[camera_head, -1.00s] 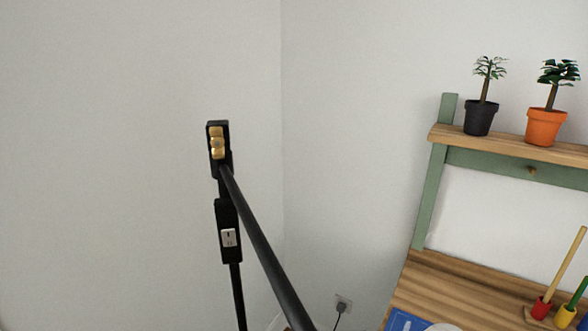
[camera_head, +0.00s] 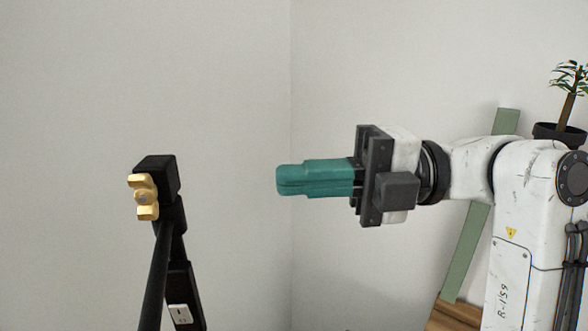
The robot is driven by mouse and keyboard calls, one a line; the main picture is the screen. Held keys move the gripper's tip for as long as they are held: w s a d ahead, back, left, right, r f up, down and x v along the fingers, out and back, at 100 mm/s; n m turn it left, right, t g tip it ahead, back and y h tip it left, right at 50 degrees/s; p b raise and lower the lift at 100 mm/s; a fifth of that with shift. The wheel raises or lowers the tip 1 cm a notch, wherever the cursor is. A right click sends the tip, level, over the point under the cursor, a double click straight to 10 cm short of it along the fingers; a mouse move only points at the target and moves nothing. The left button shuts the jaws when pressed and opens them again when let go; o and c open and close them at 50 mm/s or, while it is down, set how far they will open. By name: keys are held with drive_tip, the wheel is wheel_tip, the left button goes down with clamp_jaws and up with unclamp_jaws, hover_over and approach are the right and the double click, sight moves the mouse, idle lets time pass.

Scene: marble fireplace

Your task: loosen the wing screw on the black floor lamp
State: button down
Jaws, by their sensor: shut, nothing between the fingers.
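The brass-coloured wing screw (camera_head: 144,197) sits on the left face of the black block at the top of the floor lamp (camera_head: 158,176). Its two wings stand roughly one above the other. A black tube and a black post run down from the block and leave the picture at the bottom. My gripper (camera_head: 282,180) has teal fingers that are shut and empty. It points left, at about the height of the screw, with a clear gap between the fingertips and the lamp block. The lower part of the lamp is out of view.
A green shelf frame (camera_head: 508,122) with a wooden top (camera_head: 455,313) stands at the right, partly behind my arm. A dark pot (camera_head: 560,133) with a small plant is at the upper right. Plain walls meet in a corner behind. The space left of the lamp looks clear.

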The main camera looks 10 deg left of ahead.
sight(153, 186)
drive_tip(key=p+x, duration=0.3)
drive_tip(key=x, duration=0.7)
drive_tip(key=shift+a, duration=0.3)
drive_tip(key=shift+s+a+p, duration=0.2)
drive_tip(key=shift+a+p, duration=0.15)
drive_tip(key=shift+a, duration=0.25)
drive_tip(key=shift+a, duration=0.15)
